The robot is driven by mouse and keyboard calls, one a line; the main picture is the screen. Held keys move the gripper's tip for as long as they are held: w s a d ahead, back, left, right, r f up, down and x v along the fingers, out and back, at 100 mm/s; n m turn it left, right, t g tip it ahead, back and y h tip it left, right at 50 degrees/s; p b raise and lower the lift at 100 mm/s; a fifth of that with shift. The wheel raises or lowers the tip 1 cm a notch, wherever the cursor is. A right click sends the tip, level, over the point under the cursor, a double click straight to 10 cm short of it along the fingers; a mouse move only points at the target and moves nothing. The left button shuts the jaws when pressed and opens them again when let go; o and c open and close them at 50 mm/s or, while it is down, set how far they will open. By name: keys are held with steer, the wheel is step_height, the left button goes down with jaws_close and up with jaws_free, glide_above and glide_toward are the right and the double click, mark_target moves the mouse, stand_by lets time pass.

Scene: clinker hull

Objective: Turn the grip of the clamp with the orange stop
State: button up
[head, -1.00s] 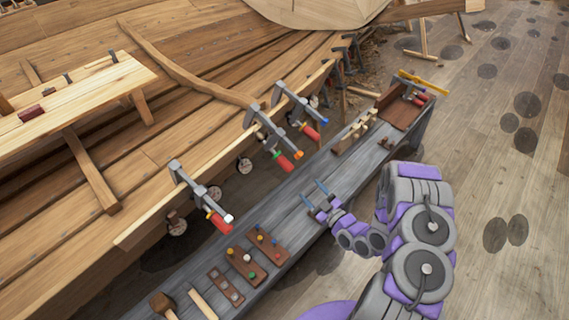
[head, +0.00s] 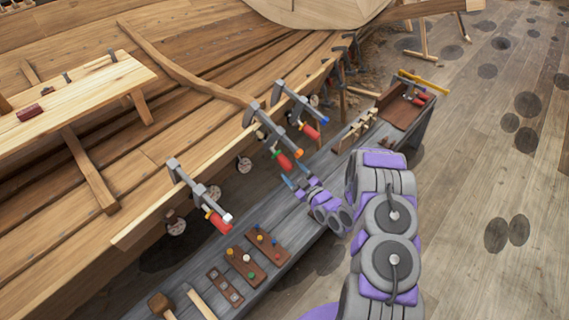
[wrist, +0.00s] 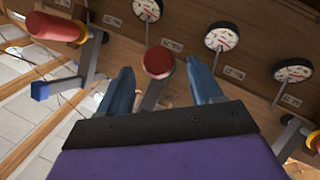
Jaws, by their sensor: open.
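The clamp with the orange stop (head: 298,154) is the middle of three clamps on the plank edge in the head view. Its red grip (head: 284,162) points down toward the bench, with a green collar above it. In the wrist view the red grip (wrist: 158,61) shows end-on between my two blue fingers, with a gap on each side. The orange stop is hidden there. My gripper (head: 293,176) is open and empty, just below the grip. I cannot tell whether the fingertips reach past the grip's end.
The blue-stop clamp (head: 311,131) hangs close by on the right; its blue stop (wrist: 40,91) is left in the wrist view. The white-stop clamp (head: 217,221) is further left. Dials (wrist: 220,37) line the hull. The grey bench (head: 262,214) below holds pegged blocks and a mallet.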

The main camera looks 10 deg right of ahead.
mark_target(284, 164)
steer(key=x, duration=0.6)
steer(key=shift+b, duration=0.4)
steer(key=c, duration=1)
steer(key=shift+o, duration=0.2)
steer(key=shift+s+p, duration=0.1)
steer(key=shift+p, duration=0.2)
steer(key=m+g+y+p, duration=0.1)
steer(key=g+y+p, duration=0.1)
steer(key=y, duration=0.1)
steer(key=shift+m+g, duration=0.3)
steer(key=shift+m, duration=0.1)
steer(key=shift+s+a+f+m+g+y, duration=0.15)
steer(key=shift+m+g+y, duration=0.55)
steer(key=shift+g+y, duration=0.35)
